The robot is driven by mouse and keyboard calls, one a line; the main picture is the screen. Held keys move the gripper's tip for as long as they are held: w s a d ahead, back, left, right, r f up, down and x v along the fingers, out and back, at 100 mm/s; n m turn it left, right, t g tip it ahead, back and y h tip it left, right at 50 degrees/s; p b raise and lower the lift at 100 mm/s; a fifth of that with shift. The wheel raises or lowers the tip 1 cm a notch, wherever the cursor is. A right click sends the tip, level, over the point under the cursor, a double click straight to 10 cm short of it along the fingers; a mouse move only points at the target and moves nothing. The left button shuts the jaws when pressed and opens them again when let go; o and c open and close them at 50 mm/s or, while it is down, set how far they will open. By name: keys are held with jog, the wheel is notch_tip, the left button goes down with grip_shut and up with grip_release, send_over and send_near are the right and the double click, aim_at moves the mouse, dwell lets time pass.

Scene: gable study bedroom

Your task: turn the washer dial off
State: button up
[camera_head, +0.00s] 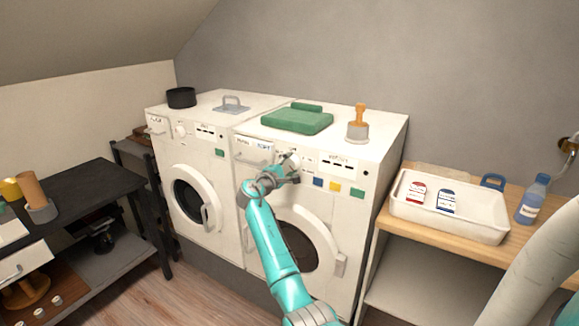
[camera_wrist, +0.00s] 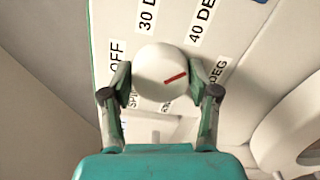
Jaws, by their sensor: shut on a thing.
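The washer dial (camera_wrist: 155,70) is a round white knob with a red mark, seen close up in the wrist view. My gripper (camera_wrist: 162,84) is shut on the dial, one finger on each side. The OFF label (camera_wrist: 118,56) is left of the dial. In the head view my gripper (camera_head: 288,169) is at the front panel of the right washer (camera_head: 352,210), largely covering the dial.
A second white washer (camera_head: 190,150) stands at left. A white tray (camera_head: 480,222) and blue bottle (camera_head: 533,199) stand at right; a dark shelf (camera_head: 75,190) is at left.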

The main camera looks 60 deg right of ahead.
jog(key=n, duration=0.6)
jog(key=shift+w+n, duration=0.1)
jog(key=shift+n, duration=0.2)
jog(key=n, duration=0.6)
jog(key=shift+r, duration=0.1)
jog(key=n, duration=0.6)
jog(key=shift+w+n, duration=0.15)
jog(key=shift+n, duration=0.25)
jog(key=n, duration=0.5)
jog(key=shift+n, duration=0.4)
jog(key=o, duration=1.2)
jog(key=shift+c, duration=0.2)
jog(key=shift+a, duration=0.1)
